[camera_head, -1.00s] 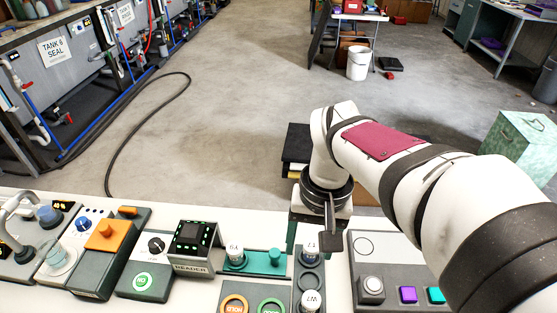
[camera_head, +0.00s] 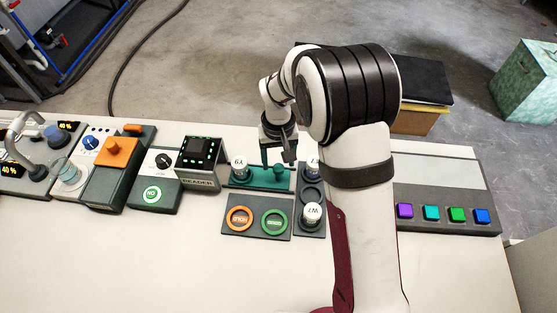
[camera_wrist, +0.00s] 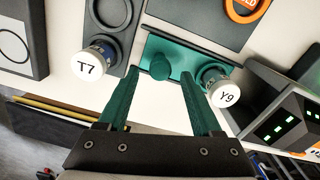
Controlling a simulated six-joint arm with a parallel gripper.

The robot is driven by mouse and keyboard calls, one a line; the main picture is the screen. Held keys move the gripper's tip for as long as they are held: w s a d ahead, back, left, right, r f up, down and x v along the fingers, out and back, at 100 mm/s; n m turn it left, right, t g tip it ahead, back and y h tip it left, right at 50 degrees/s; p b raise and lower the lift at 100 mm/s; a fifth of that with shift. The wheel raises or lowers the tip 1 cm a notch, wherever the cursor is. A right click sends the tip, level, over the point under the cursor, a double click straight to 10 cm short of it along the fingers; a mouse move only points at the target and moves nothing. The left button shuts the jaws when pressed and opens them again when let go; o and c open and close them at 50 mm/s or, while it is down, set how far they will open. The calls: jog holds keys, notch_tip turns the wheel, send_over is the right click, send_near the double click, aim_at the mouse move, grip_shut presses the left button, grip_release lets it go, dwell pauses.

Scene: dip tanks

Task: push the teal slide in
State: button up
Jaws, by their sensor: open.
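The teal slide (camera_head: 256,182) lies beside the right side of the reader (camera_head: 198,165), with a vial marked Y9 (camera_head: 239,168) standing at its left end and a round teal knob (camera_head: 279,171) at its right. My gripper (camera_head: 278,157) is open and points down over the knob end. In the wrist view the slide (camera_wrist: 186,50) lies beyond the fingers. The knob (camera_wrist: 159,67) appears between the two fingertips, with a gap on each side. Whether the fingers reach down to knob height is unclear.
A dark rack with vials T7 (camera_wrist: 92,65) and W7 (camera_head: 312,213) stands close to the right of the slide. Orange and green ring buttons (camera_head: 257,219) sit in front. A panel with coloured buttons (camera_head: 457,214) is farther right. The front table is clear.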

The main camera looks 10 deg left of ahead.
jog(key=shift+f, duration=0.7)
jog(key=shift+c, duration=0.2)
grip_shut()
dwell(0.8)
